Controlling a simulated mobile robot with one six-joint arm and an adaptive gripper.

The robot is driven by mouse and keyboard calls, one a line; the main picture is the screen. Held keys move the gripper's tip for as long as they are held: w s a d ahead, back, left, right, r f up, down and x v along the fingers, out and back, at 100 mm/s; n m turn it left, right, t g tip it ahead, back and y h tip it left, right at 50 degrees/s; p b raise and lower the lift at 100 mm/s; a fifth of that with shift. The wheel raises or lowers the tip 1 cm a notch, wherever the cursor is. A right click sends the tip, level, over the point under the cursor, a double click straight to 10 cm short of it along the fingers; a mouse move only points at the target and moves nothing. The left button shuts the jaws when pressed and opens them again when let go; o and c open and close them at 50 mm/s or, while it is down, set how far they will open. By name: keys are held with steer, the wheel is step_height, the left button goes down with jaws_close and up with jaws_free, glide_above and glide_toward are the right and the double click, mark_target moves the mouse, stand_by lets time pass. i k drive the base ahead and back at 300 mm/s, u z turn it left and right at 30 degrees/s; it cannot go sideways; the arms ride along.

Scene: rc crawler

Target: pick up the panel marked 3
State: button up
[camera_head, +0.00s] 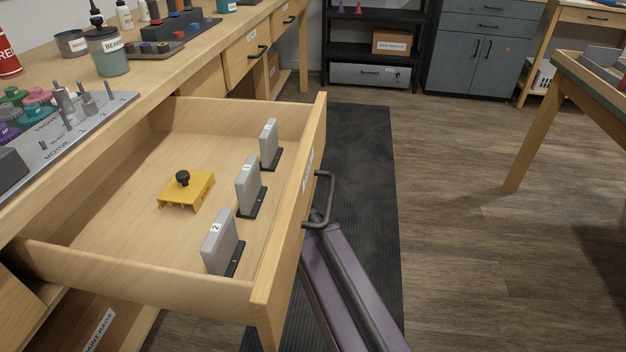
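Several upright items stand in the open wooden drawer (130,262): three grey panels in dark bases, in a row along its front. The nearest panel (219,246) is marked 2. The middle panel (247,186) and the far panel (269,146) carry small white labels on their top edges; I cannot read either surely, so I cannot tell which is marked 3. A yellow block (186,194) with a black knob lies flat behind the row. My gripper is not in view.
The drawer front with its dark handle (327,200) stands out over a dark floor mat (365,150). A purple-grey beam with a dark tube runs up from below to near the handle. The bench top holds jars, a bottle and a motor tray (75,150). The drawer's left floor is clear.

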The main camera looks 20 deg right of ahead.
mark_target(250, 193)
steer(key=k, duration=1)
